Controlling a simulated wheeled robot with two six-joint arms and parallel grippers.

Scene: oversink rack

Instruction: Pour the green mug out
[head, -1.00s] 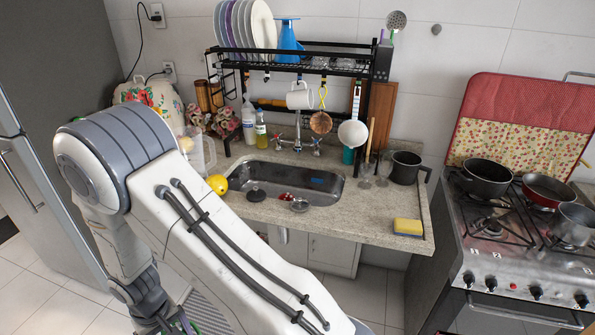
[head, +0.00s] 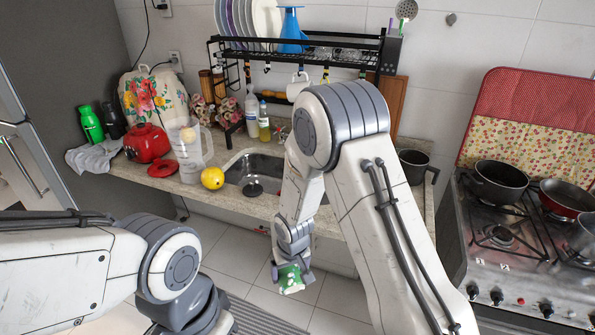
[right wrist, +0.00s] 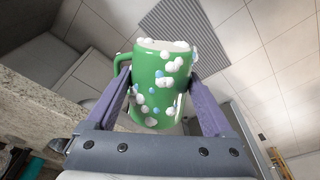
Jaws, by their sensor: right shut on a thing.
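The green mug (head: 291,281) is in my right gripper (head: 290,271), low in front of the counter, over the floor. In the right wrist view the mug (right wrist: 147,72) sits between both fingers, with its handle at the left. White and blue round spots or beads cover its side and rim. The pale rim is at the top of that view; I cannot see what is inside. My left arm comes in at the lower left, but its gripper is outside the picture.
A black rack (head: 290,58) stands over the sink. A stove with pans (head: 500,182) is at the right. My right arm hides part of the sink.

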